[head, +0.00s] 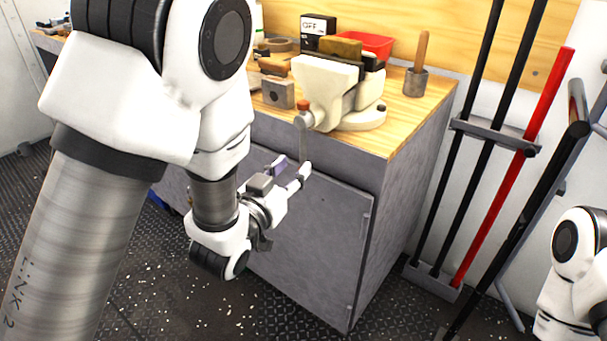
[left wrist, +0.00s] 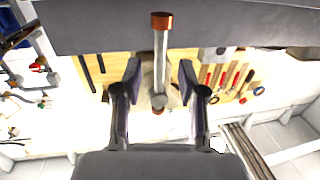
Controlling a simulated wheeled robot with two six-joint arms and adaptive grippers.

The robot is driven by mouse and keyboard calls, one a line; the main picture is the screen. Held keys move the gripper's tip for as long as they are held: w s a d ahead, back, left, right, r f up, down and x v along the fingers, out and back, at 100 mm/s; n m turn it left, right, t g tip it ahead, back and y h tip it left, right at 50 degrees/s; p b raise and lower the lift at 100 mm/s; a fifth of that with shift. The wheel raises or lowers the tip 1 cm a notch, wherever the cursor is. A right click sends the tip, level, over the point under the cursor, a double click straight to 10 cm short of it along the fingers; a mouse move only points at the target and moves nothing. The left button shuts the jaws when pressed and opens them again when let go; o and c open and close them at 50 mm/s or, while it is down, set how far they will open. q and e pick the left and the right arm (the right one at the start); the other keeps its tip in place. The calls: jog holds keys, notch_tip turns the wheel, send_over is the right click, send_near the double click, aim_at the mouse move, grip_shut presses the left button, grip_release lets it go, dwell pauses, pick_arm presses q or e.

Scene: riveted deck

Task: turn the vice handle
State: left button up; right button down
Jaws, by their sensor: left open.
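The pale vice (head: 322,88) stands on the bench corner. Its handle (head: 304,142) is a thin metal bar hanging roughly upright from the screw in front of the bench. In the left wrist view the handle (left wrist: 160,62) shows a copper-coloured end cap and lies between the two fingers, with a gap on each side. My left gripper (head: 292,168) is open in front of the cabinet, with its fingertips close to the handle's lower end. It also shows open in the left wrist view (left wrist: 159,74). My right gripper is out of view.
The wooden bench top (head: 410,107) carries a red bin (head: 372,45), a small box (head: 318,27) and a cup with a wooden-handled tool (head: 416,82). The grey cabinet (head: 310,225) is just behind my left gripper. Long bars stand in a rack (head: 490,135) at right.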

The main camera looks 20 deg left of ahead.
aim_at(301, 157)
pick_arm(q)
jog(key=shift+w+f+b, duration=0.25)
jog(key=shift+f+b, duration=0.25)
jog(key=shift+b, duration=0.35)
jog(key=shift+w+d+r+p, duration=0.1)
jog(key=shift+w+r+p, duration=0.25)
jog(key=shift+w, duration=0.15)
jog(key=shift+w+d+r+p, duration=0.1)
jog(key=shift+w+r+p, duration=0.2)
jog(key=shift+w, duration=0.15)
jog(key=w, duration=0.3)
jog(key=shift+w+d+f, duration=0.1)
jog(key=shift+d, duration=0.1)
grip_shut()
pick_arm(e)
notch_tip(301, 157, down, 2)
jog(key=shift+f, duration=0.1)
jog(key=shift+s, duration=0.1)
